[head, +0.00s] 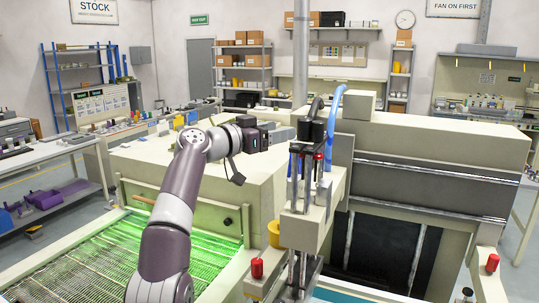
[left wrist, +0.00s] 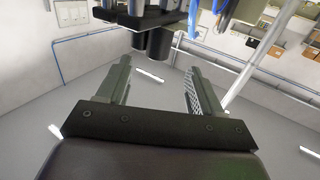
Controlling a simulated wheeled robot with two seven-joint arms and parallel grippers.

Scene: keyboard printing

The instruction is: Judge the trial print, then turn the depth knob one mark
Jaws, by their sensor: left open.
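My left gripper (head: 284,134) is raised in front of the upright print head (head: 312,205), and its fingers point right towards it. In the left wrist view the two fingers (left wrist: 158,82) stand apart with nothing between them. Dark cylinders of a machine part (left wrist: 152,38) show beyond the fingertips. Red knobs show on the print head (head: 319,156), at the front (head: 257,268) and at the right (head: 492,263). I cannot tell which, if any, is the depth knob. No trial print can be made out. My right gripper is not in view.
A beige cabinet (head: 170,168) stands behind my left arm, with a green-lit mesh belt (head: 90,262) before it. A blue hose (head: 333,115) rises by the print head. A large beige housing (head: 440,140) fills the right. Shelves and benches line the back.

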